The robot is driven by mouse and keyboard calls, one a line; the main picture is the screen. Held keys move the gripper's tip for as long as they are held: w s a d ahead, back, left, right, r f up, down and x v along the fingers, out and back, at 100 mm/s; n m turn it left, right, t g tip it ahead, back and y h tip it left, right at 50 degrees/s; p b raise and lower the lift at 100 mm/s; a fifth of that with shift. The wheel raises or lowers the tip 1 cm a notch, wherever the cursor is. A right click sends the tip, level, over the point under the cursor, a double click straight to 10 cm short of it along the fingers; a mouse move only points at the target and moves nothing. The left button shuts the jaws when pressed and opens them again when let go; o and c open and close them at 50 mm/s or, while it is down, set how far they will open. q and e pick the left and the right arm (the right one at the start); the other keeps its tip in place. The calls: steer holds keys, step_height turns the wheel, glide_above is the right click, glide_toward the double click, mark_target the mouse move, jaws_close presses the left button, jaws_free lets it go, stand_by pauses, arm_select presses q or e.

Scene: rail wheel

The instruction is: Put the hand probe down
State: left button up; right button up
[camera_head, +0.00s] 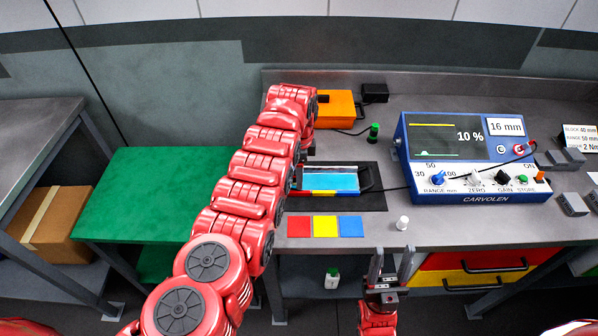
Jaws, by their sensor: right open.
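A thin black cable runs left from the red plug of the blue instrument (472,155) to a small black piece (373,178) at the right edge of a blue-topped block (330,182) on a dark mat (372,201). This black piece may be the hand probe, but I cannot tell for sure. My left arm reaches across the bench's left side, and its gripper is mostly hidden behind the arm's end, beside the block. My right gripper (390,263) is open and empty, fingers up, in front of the bench's front edge, below a white knob-like piece (402,223).
Red (299,227), yellow (325,227) and blue (351,227) squares lie at the front of the bench. An orange box (335,108) and a green piece (374,131) stand behind. Grey blocks (566,157) lie at right. A green table (150,195) stands left.

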arm_select(q)
steer(key=shift+a, duration=0.15)
steer(key=shift+r, duration=0.2)
steer(key=shift+w+r, duration=0.1)
steer(key=shift+r, duration=0.1)
step_height(320, 180, up, 9)
steer(key=b, duration=0.3)
steer(key=shift+f, duration=0.2)
steer(key=shift+r+p, duration=0.65)
steer(key=shift+r, duration=0.75)
